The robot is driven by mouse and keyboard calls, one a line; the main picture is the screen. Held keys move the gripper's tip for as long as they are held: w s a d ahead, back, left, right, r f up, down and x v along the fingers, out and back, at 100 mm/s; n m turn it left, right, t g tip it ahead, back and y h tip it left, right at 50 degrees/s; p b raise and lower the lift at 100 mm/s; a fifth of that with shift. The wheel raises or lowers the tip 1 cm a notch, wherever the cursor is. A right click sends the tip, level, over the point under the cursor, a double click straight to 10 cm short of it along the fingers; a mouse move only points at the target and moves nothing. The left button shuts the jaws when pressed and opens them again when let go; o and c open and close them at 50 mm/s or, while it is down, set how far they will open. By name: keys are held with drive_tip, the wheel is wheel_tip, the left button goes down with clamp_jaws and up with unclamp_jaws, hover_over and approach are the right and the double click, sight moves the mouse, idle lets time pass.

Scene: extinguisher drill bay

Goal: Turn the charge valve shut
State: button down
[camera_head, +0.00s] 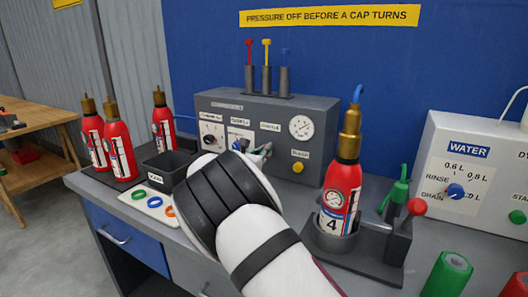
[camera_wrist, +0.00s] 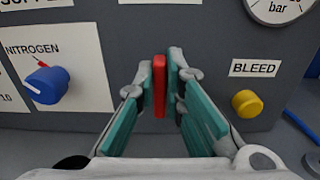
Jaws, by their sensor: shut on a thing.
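The charge panel (camera_head: 330,112) is a grey box on the bench, and a white label, apparently CHARGE, shows on its front in the head view. My gripper (camera_head: 262,153) is at the panel front below that label. In the wrist view my gripper (camera_wrist: 160,88) has its teal fingers on both sides of a red valve handle (camera_wrist: 159,85), shut on it. The handle stands upright, and its hub is hidden behind the fingers. In the head view my wrist and arm cover the area in front of the handle.
A blue NITROGEN knob (camera_wrist: 46,85) is left of the handle and a yellow BLEED knob (camera_wrist: 246,103) right. A gauge (camera_head: 301,127) is above BLEED. Extinguisher 4 (camera_head: 341,182) stands in a holder at right, with a blue hose on top. Several red extinguishers stand at left.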

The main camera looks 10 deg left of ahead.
drive_tip(key=m+b, duration=0.2)
drive_tip(key=m, duration=0.1)
drive_tip(key=m+b, duration=0.3)
drive_tip(key=d+f+m+b, duration=0.1)
drive_tip(key=m+b, duration=0.2)
drive_tip(key=shift+s, duration=0.15)
drive_tip(key=m+b, duration=0.1)
drive_tip(key=b, duration=0.1)
drive_tip(key=m+b, duration=0.2)
drive_tip(key=b, duration=0.1)
drive_tip(key=m+b, duration=0.2)
drive_tip(key=b, duration=0.1)
drive_tip(key=shift+s+d+f, duration=0.1)
drive_tip(key=shift+d+f, duration=0.15)
drive_tip(key=shift+f, duration=0.05)
drive_tip(key=m+b, duration=0.2)
drive_tip(key=b, duration=0.2)
drive_tip(key=shift+f, duration=0.15)
drive_tip(key=m+b, duration=0.1)
drive_tip(key=b, duration=0.2)
drive_tip(key=shift+m, duration=0.4)
drive_tip(key=shift+b, duration=0.4)
drive_tip(key=c, duration=1.7)
unclamp_jaws()
